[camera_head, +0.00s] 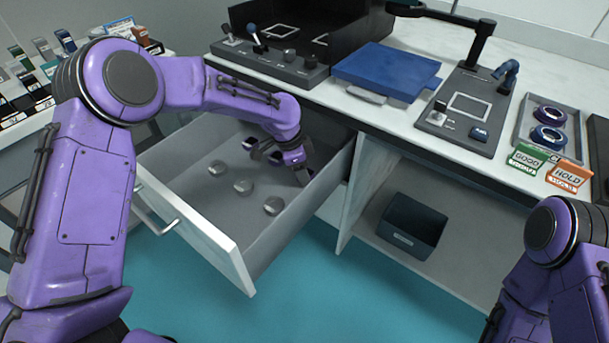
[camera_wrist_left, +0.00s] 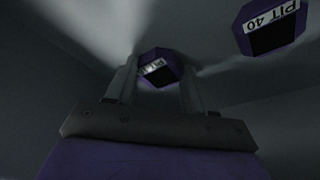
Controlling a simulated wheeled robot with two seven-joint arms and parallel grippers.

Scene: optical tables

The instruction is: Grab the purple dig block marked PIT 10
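A purple block (camera_wrist_left: 161,69) with a dark face and a white label is framed between my left fingertips in the left wrist view. Its label seems to start with PIT, but the number is too dim to read. A second purple block (camera_wrist_left: 270,26), labelled PIT 40, lies at the upper right of that view. My left gripper (camera_head: 280,163) reaches down into the open drawer (camera_head: 195,215), and it also shows in the left wrist view (camera_wrist_left: 158,72). Its fingers are apart, with no clear grip on the block. My right gripper is out of view.
Several grey round pieces (camera_head: 243,187) lie on the drawer floor. The counter above holds a blue lidded case (camera_head: 387,70), a control panel (camera_head: 268,60) and GOOD (camera_head: 529,159) and HOLD (camera_head: 568,175) boxes. A dark bin (camera_head: 411,226) stands on the shelf below.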

